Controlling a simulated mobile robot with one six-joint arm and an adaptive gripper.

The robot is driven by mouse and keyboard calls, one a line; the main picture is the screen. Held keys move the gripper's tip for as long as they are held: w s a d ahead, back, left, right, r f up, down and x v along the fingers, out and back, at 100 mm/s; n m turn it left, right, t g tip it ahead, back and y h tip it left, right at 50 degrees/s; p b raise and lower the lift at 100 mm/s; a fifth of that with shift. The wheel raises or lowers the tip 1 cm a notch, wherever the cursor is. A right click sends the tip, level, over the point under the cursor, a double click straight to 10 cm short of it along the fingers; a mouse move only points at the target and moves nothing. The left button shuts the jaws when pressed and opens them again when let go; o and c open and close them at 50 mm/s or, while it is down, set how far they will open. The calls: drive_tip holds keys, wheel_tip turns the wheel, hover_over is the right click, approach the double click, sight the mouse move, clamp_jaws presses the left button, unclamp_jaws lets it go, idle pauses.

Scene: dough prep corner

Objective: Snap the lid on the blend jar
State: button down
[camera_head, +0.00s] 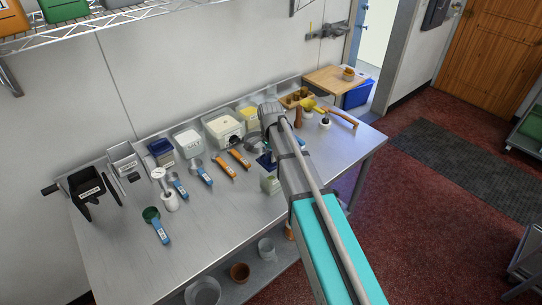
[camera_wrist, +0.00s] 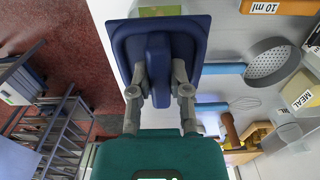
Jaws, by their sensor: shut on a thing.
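A dark blue square lid (camera_wrist: 195,38) with a raised bar fills the upper middle of the wrist view. My gripper (camera_wrist: 158,78) is shut on that bar. In the head view a bit of the blue lid (camera_head: 264,162) shows beside my arm, which hides most of my gripper. A small pale jar (camera_head: 270,185), probably the blend jar, stands on the metal table just in front of the lid. In the wrist view a greenish part, probably this jar (camera_wrist: 160,10), shows past the lid's edge. The lid looks apart from the jar; their exact gap cannot be told.
Measuring scoops with orange (camera_head: 240,158) and blue (camera_head: 205,176) handles lie left of my arm. A wooden tool (camera_head: 342,117) lies at right. The table's front left (camera_head: 200,235) is clear.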

drive_tip(key=shift+f+b, duration=1.25)
drive_tip(key=shift+f, duration=0.3)
drive_tip(key=shift+f+b, duration=1.1)
idle(0.9)
drive_tip(key=c, duration=0.5)
unclamp_jaws()
drive_tip(key=shift+r, duration=0.25)
wheel_tip(320, 180, up, 9)
drive_tip(key=p, duration=0.9)
drive_tip(key=shift+f, duration=0.15)
idle(0.5)
